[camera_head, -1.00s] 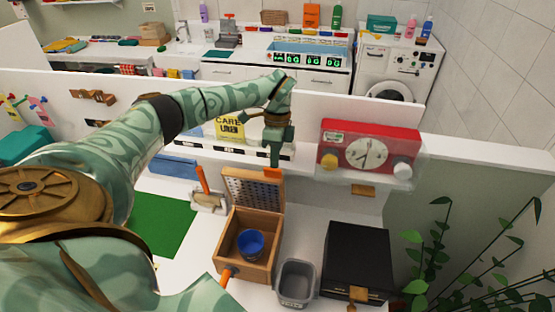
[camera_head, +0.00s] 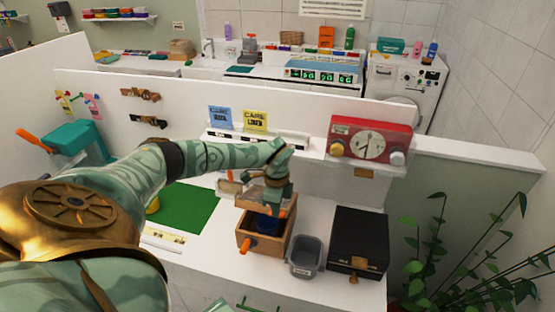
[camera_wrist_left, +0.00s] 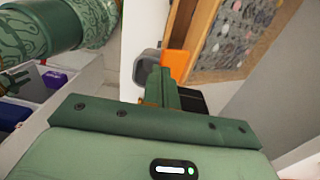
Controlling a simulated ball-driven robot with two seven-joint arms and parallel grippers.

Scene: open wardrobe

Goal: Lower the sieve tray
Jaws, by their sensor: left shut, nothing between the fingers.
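The sieve tray (camera_head: 242,200) is a wooden-framed panel at the box top, mostly hidden by my left gripper (camera_head: 270,208) in the head view. It appears tilted over the box; its exact angle is hard to tell. In the left wrist view the tray (camera_wrist_left: 238,35) shows speckled grey mesh, a wooden frame and an orange tab (camera_wrist_left: 178,63). My left gripper (camera_wrist_left: 161,85) is shut and empty, its fingertips close to the tab; contact is unclear. My right gripper is not visible.
A grey bin (camera_head: 305,257) and a black box (camera_head: 358,240) stand right of the wooden box. A green mat (camera_head: 188,208) lies to the left. A low white wall with a red timer (camera_head: 369,140) rises behind. A plant (camera_head: 470,250) stands at the right.

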